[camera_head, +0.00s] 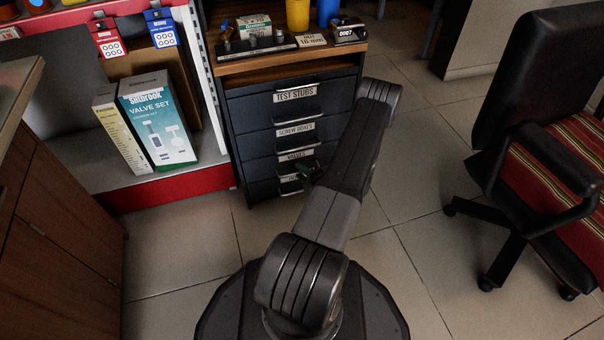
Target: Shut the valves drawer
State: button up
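The valves drawer (292,156) is the third front down in a dark drawer cabinet (234,130), with a white label and a handle. Its front looks close to level with the fronts above it; from this steep angle I cannot tell whether a small gap stands open. A small dark, greenish shape, which seems to be part of my gripper (307,172), shows low in front of the cabinet, at the valves drawer and the drawer below. My arm hides the right side of the lower fronts and most of the gripper. I cannot see its fingers clearly or any contact.
The test stubs drawer (296,95) and screw boxes drawer (295,130) sit above and look shut. Small items stand on the wooden top (235,69). A shelf with a valve set box (158,120) is at left, an office chair (535,150) at right. Tiled floor (400,270) lies between.

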jog(key=shift+s+d, duration=0.1)
jog(key=p+v, duration=0.4)
jog(key=v, duration=0.9)
jog(key=shift+s+d, duration=0.15)
jog(key=shift+s, duration=0.05)
